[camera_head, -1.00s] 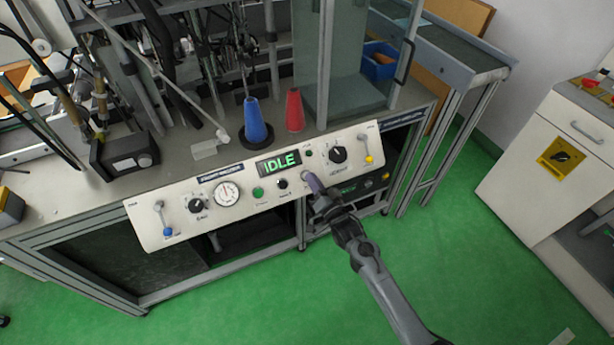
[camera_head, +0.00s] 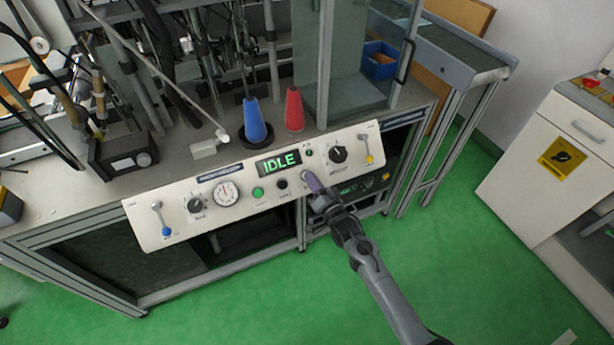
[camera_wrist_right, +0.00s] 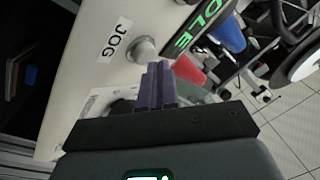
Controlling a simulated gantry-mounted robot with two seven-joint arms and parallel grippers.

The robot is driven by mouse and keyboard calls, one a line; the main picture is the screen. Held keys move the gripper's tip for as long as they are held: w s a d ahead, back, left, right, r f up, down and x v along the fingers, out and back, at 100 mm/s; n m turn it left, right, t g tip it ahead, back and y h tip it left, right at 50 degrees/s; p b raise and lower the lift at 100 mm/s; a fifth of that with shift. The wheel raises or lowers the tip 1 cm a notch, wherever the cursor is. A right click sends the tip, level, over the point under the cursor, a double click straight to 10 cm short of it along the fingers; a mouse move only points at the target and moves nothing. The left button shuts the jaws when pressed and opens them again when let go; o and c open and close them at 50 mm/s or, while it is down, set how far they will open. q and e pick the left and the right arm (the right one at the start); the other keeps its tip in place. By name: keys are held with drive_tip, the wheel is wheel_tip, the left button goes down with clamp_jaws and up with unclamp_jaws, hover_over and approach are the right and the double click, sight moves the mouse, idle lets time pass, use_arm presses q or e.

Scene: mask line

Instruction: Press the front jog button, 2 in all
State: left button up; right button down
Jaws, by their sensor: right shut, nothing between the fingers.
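The sloped white control panel (camera_head: 150,235) runs along the front of the machine, with a lit green "IDLE" display (camera_head: 279,164). In the right wrist view, a round grey jog button (camera_wrist_right: 142,48) sits beside the "JOG" label (camera_wrist_right: 115,39). In the head view, the button (camera_head: 304,174) is partly hidden by my right gripper (camera_head: 314,183). The right gripper's purple-grey fingers are shut and empty, and they also show in the right wrist view (camera_wrist_right: 155,72). Their tips are very close to the button's edge; I cannot tell whether they touch. My left gripper is not in view.
A green button (camera_head: 258,193), a black button (camera_head: 282,184), a gauge (camera_head: 226,194) and a black knob (camera_head: 338,154) are nearby on the panel. A blue cone (camera_head: 254,120) and a red cone (camera_head: 294,110) stand behind it. Open green floor lies in front.

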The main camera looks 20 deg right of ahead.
drive_tip(key=shift+w+f, duration=0.15)
drive_tip(key=shift+w+f+b, duration=0.15)
drive_tip(key=shift+b, duration=0.3)
idle(0.6)
drive_tip(key=shift+s+r+p, duration=0.55)
drive_tip(key=shift+s+p, duration=0.05)
drive_tip(key=shift+p, duration=0.55)
